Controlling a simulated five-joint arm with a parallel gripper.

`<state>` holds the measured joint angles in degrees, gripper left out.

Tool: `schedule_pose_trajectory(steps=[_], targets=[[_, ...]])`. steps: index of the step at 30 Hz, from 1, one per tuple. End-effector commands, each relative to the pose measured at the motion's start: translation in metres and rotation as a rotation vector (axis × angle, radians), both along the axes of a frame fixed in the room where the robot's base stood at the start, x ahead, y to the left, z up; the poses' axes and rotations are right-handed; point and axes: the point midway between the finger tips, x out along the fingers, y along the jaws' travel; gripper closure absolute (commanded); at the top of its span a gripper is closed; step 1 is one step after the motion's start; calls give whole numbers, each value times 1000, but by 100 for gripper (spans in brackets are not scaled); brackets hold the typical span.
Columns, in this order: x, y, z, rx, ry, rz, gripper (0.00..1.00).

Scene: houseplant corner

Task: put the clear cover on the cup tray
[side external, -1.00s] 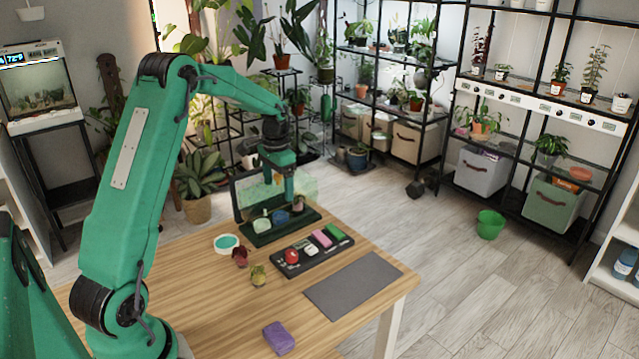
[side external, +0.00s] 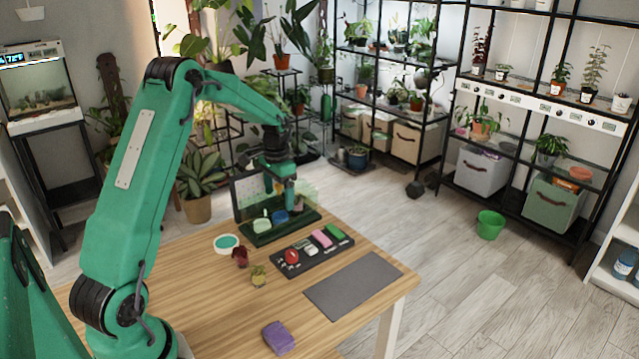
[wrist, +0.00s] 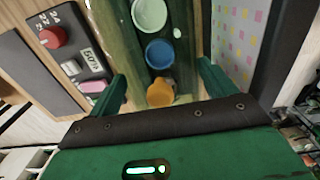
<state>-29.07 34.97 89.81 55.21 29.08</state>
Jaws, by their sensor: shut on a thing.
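The dark green cup tray (side external: 267,238) stands at the far edge of the wooden table, with a small row of cups on it: a pale green cup (side external: 262,224), a blue cup (side external: 280,217) and an orange cup (wrist: 160,92). My gripper (side external: 280,187) is above the tray. In the wrist view its fingers (wrist: 163,84) stand wide apart, on both sides of the row. The clear cover (side external: 307,191) is between them, a faint greenish see-through shape. Its lower edge is hard to make out, so I cannot tell whether it touches the tray.
A dotted panel (side external: 244,197) stands behind the tray.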

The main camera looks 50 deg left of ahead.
Motion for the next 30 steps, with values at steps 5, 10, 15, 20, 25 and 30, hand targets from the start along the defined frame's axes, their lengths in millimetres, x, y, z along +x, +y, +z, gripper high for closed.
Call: schedule_pose_trajectory(steps=[5,10,15,20,25,30], targets=[[0,0,0,0,0,0,42],[0,0,0,0,0,0,42],[0,0,-1,0,0,0,42],[0,0,-2,0,0,0,42],[0,0,-2,0,0,0,3],[0,0,-2,0,0,0,0]])
